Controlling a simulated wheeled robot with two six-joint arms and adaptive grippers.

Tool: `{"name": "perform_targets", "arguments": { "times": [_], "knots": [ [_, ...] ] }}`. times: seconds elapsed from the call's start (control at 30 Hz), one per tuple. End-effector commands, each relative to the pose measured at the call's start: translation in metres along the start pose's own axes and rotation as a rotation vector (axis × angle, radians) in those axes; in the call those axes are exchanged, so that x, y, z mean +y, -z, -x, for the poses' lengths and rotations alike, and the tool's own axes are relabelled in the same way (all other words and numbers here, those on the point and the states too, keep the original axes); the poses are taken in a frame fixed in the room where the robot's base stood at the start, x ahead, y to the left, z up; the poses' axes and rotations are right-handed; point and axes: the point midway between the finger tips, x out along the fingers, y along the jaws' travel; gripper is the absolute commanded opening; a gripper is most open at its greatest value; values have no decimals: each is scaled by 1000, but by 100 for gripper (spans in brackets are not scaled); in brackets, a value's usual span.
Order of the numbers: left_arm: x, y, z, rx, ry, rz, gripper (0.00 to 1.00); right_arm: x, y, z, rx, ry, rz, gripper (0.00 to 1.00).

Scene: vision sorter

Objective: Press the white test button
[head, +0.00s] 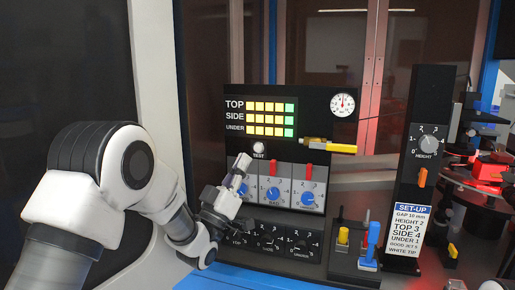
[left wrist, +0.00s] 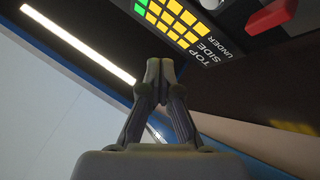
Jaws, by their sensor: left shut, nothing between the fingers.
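The white test button (head: 259,148) is a round knob on the dark panel, above the word TEST and under the rows of lights. My left gripper (head: 243,162) is shut and empty, just to the lower left of the button in the head view. I cannot tell its exact distance from the panel. In the left wrist view, the closed fingertips (left wrist: 160,66) meet in the middle. A pale object at that view's top edge is cut off, and I cannot tell if it is the button. My right gripper is not in view.
Yellow and green lights (head: 270,118) are lit beside TOP, SIDE and UNDER. Red levers and blue dials (head: 273,195) are below the button. A yellow-handled part (head: 330,145) sticks out at right. A gauge (head: 342,104) and a SET-UP card (head: 411,231) are farther right.

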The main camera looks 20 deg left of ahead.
Motion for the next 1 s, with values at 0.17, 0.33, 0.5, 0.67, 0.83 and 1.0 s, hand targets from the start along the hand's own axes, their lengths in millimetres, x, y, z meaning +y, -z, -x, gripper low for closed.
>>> {"name": "perform_targets", "arguments": {
  "times": [0.17,0.33,0.5,0.67,0.83,1.0],
  "knots": [
    [-13,-12,-19,-1,1,0,0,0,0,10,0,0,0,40],
    [-26,-27,-35,0,1,0,0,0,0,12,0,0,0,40],
    [-35,-36,-46,0,1,0,0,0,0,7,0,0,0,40],
    [-38,-38,-51,-1,2,1,0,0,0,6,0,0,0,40],
    [-38,-38,-51,-1,2,1,0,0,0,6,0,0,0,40],
    [-38,-38,-51,-1,2,1,0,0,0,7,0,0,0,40]
  ]
}}
